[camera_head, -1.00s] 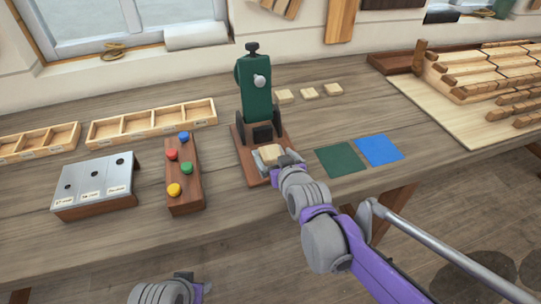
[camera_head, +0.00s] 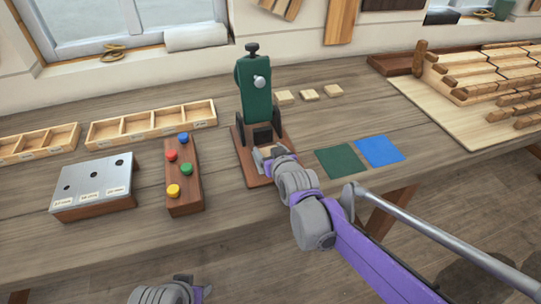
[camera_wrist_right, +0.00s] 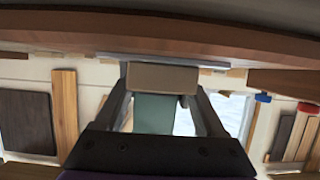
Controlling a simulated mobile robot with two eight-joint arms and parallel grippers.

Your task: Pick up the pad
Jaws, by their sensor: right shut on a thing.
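My right gripper (camera_head: 272,154) is at the wooden base of the green press (camera_head: 254,98), low in front of its upright body. In the right wrist view, the tan pad (camera_wrist_right: 162,78) sits between the two fingertips, and the gripper is shut on it. In the head view the pad is mostly hidden by the gripper; I cannot tell whether it touches the base. Three similar pale pads (camera_head: 309,94) lie on the bench behind and right of the press. My left gripper (camera_head: 190,287) is at the bottom edge, away from the bench objects; its jaw opening is unclear.
Left of the press are a wooden block with coloured knobs (camera_head: 184,178), a metal gauge block (camera_head: 95,185) and divided trays (camera_head: 152,123). Green (camera_head: 340,161) and blue (camera_head: 379,150) squares lie to the right. A slatted wooden model (camera_head: 490,75) stands far right.

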